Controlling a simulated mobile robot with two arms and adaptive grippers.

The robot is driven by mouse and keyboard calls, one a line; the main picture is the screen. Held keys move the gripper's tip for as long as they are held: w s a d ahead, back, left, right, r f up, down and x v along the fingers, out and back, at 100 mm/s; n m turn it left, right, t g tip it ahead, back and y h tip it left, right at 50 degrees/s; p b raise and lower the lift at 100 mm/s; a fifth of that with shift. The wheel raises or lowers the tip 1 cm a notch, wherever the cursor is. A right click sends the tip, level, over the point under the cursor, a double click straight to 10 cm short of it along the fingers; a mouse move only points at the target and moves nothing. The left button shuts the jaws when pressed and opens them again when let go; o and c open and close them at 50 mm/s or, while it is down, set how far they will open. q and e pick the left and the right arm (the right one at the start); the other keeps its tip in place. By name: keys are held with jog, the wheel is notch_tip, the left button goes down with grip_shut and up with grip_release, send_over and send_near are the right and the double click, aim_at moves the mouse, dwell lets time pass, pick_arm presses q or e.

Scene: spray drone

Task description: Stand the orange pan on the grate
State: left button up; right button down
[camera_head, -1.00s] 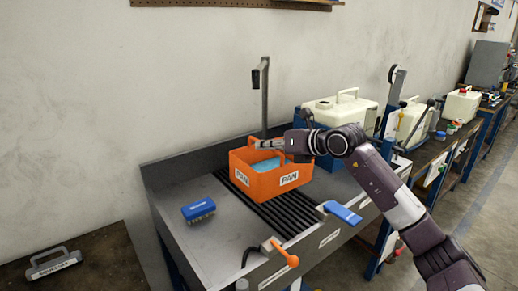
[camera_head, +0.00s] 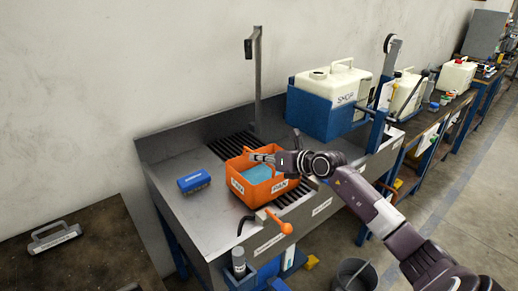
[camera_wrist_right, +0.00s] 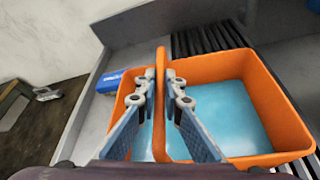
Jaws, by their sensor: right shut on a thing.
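The orange pan (camera_head: 235,186), labelled PAN and with blue liquid inside, is on or just above the slatted grate (camera_head: 231,146) of the metal sink bench. Whether it touches the slats cannot be told. It looks upright. My right gripper (camera_head: 256,157) is shut on the pan's upper bar or handle. The right wrist view shows the two fingers (camera_wrist_right: 161,95) on either side of the orange bar, with the blue liquid (camera_wrist_right: 225,115) below. Grate slats show behind the pan and at its front right. My left gripper is not in view.
A blue brush (camera_head: 194,181) lies on the bench left of the pan. An orange-handled lever (camera_head: 279,222) is at the front edge. A grey post (camera_head: 257,80) stands behind the grate. A blue and white tank (camera_head: 325,103) is at the right. A bucket (camera_head: 355,274) stands on the floor.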

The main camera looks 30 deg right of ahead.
jog(key=c, duration=2.3)
grip_release()
jog(key=shift+f, duration=0.35)
jog(key=shift+c, duration=0.2)
jog(key=shift+o, duration=1.2)
jog(key=shift+s, duration=0.1)
jog(key=shift+r, duration=0.1)
jog(key=b+v, duration=0.1)
jog(key=v, duration=1.1)
jog(key=shift+b, duration=0.3)
jog(key=shift+s, duration=0.1)
